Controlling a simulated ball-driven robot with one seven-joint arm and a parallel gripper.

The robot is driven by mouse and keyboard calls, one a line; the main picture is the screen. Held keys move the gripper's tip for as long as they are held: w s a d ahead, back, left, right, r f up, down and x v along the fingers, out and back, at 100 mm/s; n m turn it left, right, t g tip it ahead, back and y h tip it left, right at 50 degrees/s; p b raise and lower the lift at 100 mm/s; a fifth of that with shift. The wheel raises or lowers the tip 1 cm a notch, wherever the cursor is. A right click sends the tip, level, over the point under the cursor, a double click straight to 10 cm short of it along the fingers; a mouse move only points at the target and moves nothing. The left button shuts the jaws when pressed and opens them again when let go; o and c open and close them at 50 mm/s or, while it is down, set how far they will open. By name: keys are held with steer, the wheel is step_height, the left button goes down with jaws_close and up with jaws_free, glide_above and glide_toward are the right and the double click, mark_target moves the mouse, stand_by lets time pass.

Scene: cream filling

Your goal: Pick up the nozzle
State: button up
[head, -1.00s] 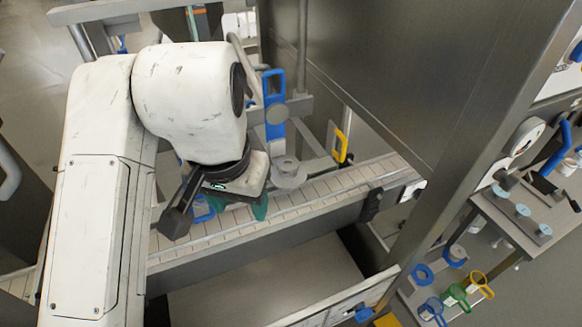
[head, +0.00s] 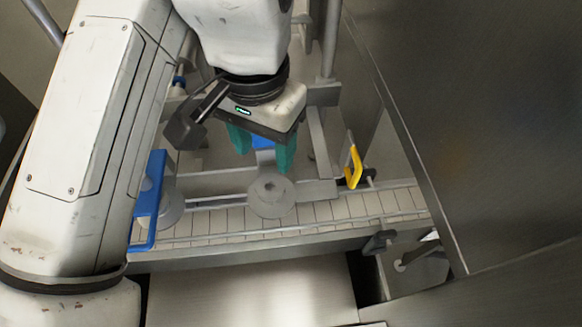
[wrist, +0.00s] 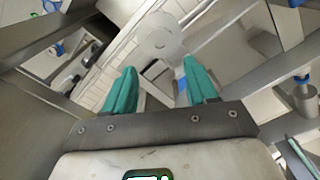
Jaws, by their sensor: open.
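My gripper (head: 262,160), with green fingers, is open above the frame behind the conveyor. A blue part (head: 263,142) shows between the fingers and is partly hidden by them. In the wrist view this blue part (wrist: 181,84) lies close to the right finger of my gripper (wrist: 160,66); I cannot tell whether they touch. A grey round piece with a central hole (head: 270,186) sits at the conveyor's back edge, just in front of the fingers. It also shows in the wrist view (wrist: 156,36). I cannot tell which of these parts is the nozzle.
A blue handle plate (head: 148,205) with a grey round part stands left on the conveyor (head: 320,211). A yellow handle (head: 354,167) stands at the right. A tall metal panel (head: 470,120) closes off the right side, and metal bars surround the fingers.

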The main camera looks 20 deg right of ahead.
glide_above(270, 186)
steer(key=f, duration=0.5)
steer(key=shift+d+f, duration=0.15)
steer(key=shift+d, duration=0.05)
steer(key=shift+a+f+p, duration=0.15)
steer(key=shift+f+p, duration=0.25)
steer(key=shift+f, duration=2.3)
steer(key=shift+c, duration=0.4)
steer(key=c, duration=0.7)
